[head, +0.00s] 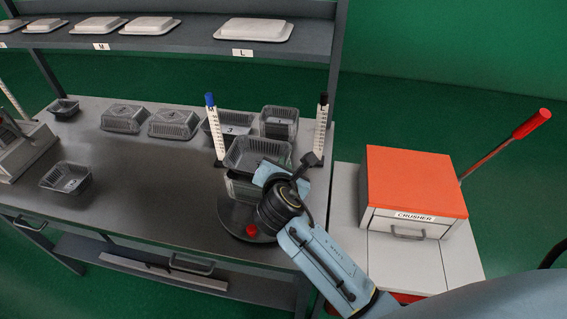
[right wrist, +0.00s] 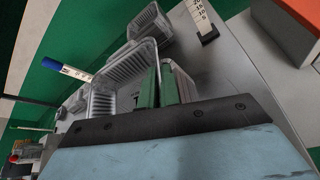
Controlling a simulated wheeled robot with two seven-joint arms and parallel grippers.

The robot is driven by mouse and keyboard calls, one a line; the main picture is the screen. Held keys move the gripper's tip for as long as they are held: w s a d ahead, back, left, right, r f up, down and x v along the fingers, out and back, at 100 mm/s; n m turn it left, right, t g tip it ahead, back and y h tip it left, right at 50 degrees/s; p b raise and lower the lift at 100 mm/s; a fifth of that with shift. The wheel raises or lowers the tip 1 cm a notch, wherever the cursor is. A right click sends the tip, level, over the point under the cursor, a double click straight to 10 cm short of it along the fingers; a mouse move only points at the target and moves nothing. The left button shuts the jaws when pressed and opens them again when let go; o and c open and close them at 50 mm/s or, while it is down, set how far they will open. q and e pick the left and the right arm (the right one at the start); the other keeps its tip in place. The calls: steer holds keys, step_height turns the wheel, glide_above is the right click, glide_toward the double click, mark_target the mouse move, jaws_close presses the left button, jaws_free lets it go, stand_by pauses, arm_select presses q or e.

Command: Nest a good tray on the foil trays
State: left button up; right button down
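A grey ribbed foil tray (head: 257,151) is above another tray (head: 240,187) on a round dark base, between two scale posts. Whether the two trays touch is hidden. My right gripper (head: 275,172) is at the front right of the upper tray. In the right wrist view its green fingers (right wrist: 160,88) are close together with the wall of the tray (right wrist: 107,97) between them, so it looks shut on that tray. My left gripper is in neither view. Other trays stand apart: a dark one (head: 68,178) at front left and upside-down ones (head: 125,118) at the back.
A crusher with orange lid (head: 415,180) is at right. A shelf (head: 190,38) with white lids is above. The table's middle (head: 140,190) is clear.

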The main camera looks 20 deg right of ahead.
steer(key=c, duration=1.6)
jaws_free()
steer(key=shift+o, duration=0.2)
steer(key=p+v, duration=0.1)
steer(key=v, duration=1.2)
steer(key=shift+s+a, duration=0.15)
steer(key=shift+s, duration=0.05)
